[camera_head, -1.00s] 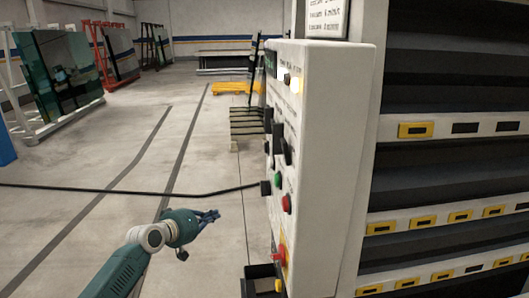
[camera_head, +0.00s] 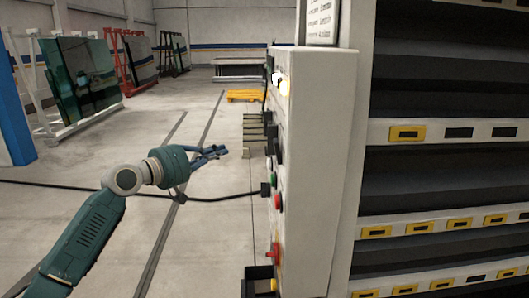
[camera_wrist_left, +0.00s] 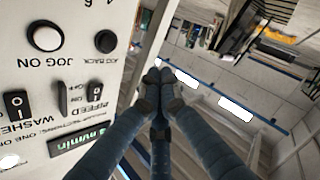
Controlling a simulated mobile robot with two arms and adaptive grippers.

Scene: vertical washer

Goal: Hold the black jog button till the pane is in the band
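A black round button (camera_wrist_left: 105,41) is on the panel in the left wrist view, with small lettering that seems to read JOG BACK. Beside it is a larger white button (camera_wrist_left: 46,37) labelled JOG ON. The white control panel (camera_head: 316,150) stands right of centre in the head view, its button face seen almost edge-on. My left gripper (camera_head: 222,151) is left of that face, apart from it. In the left wrist view its fingertips (camera_wrist_left: 160,78) meet with nothing between them, right of the black button. My right gripper is out of view. I cannot make out the task's pane or band.
A green button (camera_head: 274,173) and red buttons (camera_head: 278,201) stick out from the panel edge. A black cable (camera_head: 225,198) crosses the floor to the panel. Glass racks (camera_head: 80,80) stand far left.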

